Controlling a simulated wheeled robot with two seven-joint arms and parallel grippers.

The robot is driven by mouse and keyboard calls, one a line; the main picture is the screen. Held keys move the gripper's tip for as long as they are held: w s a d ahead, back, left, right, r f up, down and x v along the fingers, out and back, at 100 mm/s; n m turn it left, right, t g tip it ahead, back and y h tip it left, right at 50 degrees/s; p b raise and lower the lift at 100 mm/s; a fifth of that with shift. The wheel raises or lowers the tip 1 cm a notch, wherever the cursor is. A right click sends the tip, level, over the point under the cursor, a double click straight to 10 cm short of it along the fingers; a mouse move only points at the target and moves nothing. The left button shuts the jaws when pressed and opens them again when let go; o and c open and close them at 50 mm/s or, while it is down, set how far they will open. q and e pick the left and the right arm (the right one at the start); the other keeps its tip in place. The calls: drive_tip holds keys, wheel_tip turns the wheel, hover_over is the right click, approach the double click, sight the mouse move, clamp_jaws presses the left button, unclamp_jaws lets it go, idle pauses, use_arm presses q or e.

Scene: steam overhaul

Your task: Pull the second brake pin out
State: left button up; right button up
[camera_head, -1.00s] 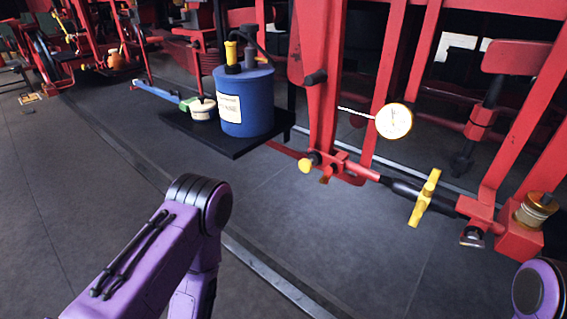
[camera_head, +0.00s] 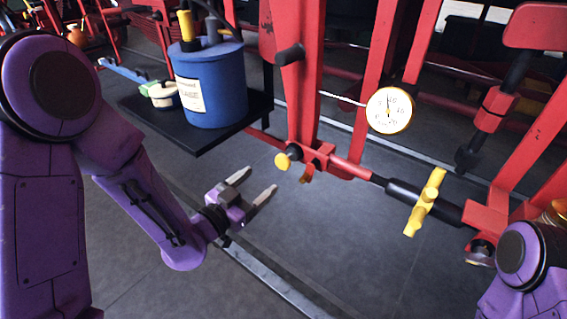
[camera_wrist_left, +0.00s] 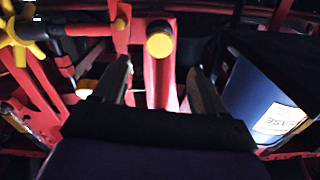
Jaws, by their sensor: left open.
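A brake pin with a round yellow head (camera_head: 283,161) sits in the red bracket (camera_head: 318,158) at the left end of the brake rod. The yellow head also shows in the left wrist view (camera_wrist_left: 160,44), beyond and between my fingers. My left gripper (camera_head: 256,182) is open and empty, below and left of the pin head, its fingers pointing toward the bracket and apart from it. The fingers also show in the left wrist view (camera_wrist_left: 160,82). A yellow cross handle (camera_head: 425,202) sits on the black part of the rod. My right gripper is out of view.
A blue drum (camera_head: 210,85) and a small tin (camera_head: 163,95) stand on a black shelf (camera_head: 190,138) left of the bracket. A round dial gauge (camera_head: 389,110) hangs above the rod. Red frame posts (camera_head: 305,80) rise behind. The floor in front is clear.

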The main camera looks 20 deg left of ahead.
sight(281, 163)
use_arm(q)
drive_tip(key=b+x, duration=0.3)
drive_tip(key=b, duration=0.1)
drive_tip(key=shift+w+d+r, duration=0.1)
drive_tip(key=shift+w+d, duration=0.05)
drive_tip(key=shift+w, duration=0.2)
drive_tip(key=p+x, duration=0.1)
drive_tip(key=x, duration=0.5)
drive_tip(key=shift+w+d, duration=0.1)
drive_tip(key=shift+w, duration=0.25)
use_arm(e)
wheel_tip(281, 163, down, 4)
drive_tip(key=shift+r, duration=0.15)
